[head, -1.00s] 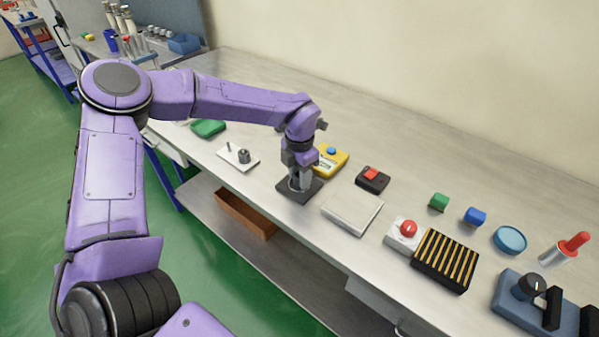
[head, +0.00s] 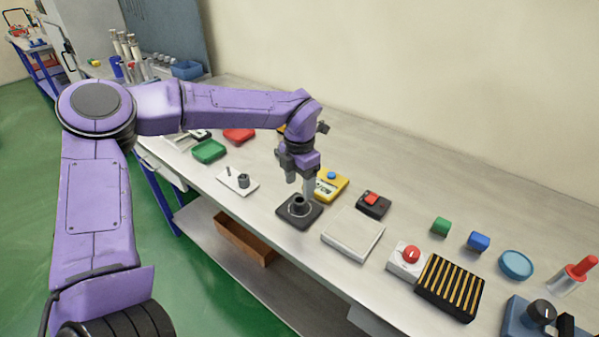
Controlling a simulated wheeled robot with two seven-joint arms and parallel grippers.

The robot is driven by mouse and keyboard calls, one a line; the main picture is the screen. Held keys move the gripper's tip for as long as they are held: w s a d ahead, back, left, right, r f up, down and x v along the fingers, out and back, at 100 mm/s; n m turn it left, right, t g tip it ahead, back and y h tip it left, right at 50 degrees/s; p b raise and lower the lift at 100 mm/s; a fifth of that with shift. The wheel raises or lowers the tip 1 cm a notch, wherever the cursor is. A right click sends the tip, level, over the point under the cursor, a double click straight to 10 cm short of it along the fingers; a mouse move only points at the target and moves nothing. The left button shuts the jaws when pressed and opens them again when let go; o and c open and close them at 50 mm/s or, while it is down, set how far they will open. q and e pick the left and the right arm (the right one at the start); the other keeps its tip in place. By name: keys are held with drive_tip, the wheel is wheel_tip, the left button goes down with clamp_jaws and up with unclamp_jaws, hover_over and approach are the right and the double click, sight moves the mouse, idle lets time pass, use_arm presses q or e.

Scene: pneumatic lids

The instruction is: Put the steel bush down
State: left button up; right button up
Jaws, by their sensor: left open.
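A dark grey steel bush (head: 299,203) stands upright on a black square pad (head: 286,215) near the front edge of the bench. My left gripper (head: 300,190) is open, pointing down just above and behind the bush. Its fingers are apart and hold nothing; whether a finger still touches the bush I cannot tell. My right gripper is out of view.
A white plate with a pin and a dark round part (head: 238,180) lies left of the pad. A yellow meter (head: 330,186) stands behind it. A pale square plate (head: 353,234) lies close on the right, then a red-knob box (head: 406,259) and a striped black block (head: 449,286).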

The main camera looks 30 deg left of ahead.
use_arm(q)
wheel_tip(320, 180, up, 6)
drive_tip(key=shift+f, duration=0.1)
